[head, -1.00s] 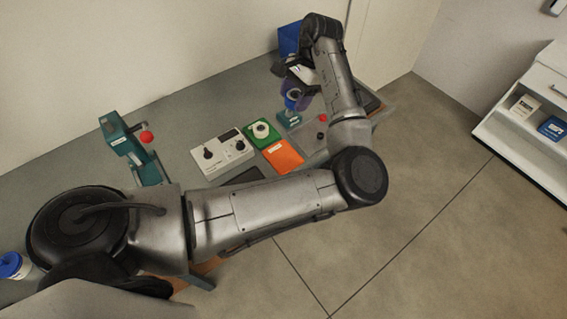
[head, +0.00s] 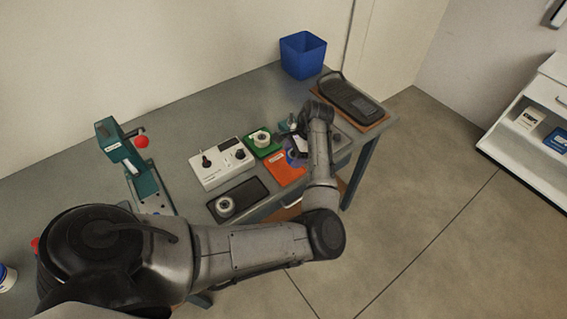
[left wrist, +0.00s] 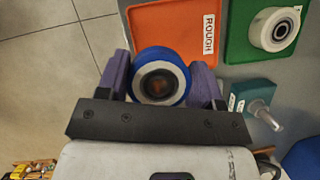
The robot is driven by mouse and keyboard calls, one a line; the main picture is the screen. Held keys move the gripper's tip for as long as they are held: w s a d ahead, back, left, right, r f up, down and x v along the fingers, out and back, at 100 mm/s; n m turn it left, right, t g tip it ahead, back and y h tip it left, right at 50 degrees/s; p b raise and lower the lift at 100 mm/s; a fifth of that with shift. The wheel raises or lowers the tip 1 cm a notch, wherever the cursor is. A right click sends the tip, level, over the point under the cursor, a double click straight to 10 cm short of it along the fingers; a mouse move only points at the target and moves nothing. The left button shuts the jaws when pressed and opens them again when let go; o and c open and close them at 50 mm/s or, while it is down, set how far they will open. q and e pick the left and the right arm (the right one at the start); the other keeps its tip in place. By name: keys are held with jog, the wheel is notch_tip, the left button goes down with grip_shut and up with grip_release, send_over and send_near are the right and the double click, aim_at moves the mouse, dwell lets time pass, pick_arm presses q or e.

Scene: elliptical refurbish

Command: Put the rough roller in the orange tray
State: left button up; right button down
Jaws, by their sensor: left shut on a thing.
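My left gripper (head: 297,157) is over the right part of the orange tray (head: 284,173) in the head view. In the left wrist view its purple fingers (left wrist: 160,72) are shut on the sides of a roller (left wrist: 160,80) with a blue rim, a pale ring and a dark centre. The orange tray (left wrist: 176,30), labelled ROUGH, shows just beyond the roller and is partly covered by it. I cannot tell whether the roller touches the tray. My right gripper is not in view.
A green tray (left wrist: 236,45) with a white roller (left wrist: 275,28) adjoins the orange one. A teal fixture (left wrist: 255,95) stands close to the gripper. In the head view a control box (head: 220,162), a dark mat (head: 252,190) with another roller (head: 226,206), and a blue bin (head: 303,55) are on the bench.

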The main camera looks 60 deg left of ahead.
aim_at(280, 168)
pick_arm(q)
jog(key=s+a+f, duration=0.2)
jog(key=a, duration=0.1)
jog(key=shift+a+f, duration=0.1)
jog(key=shift+f+b, duration=0.65)
jog(key=shift+f, duration=1.35)
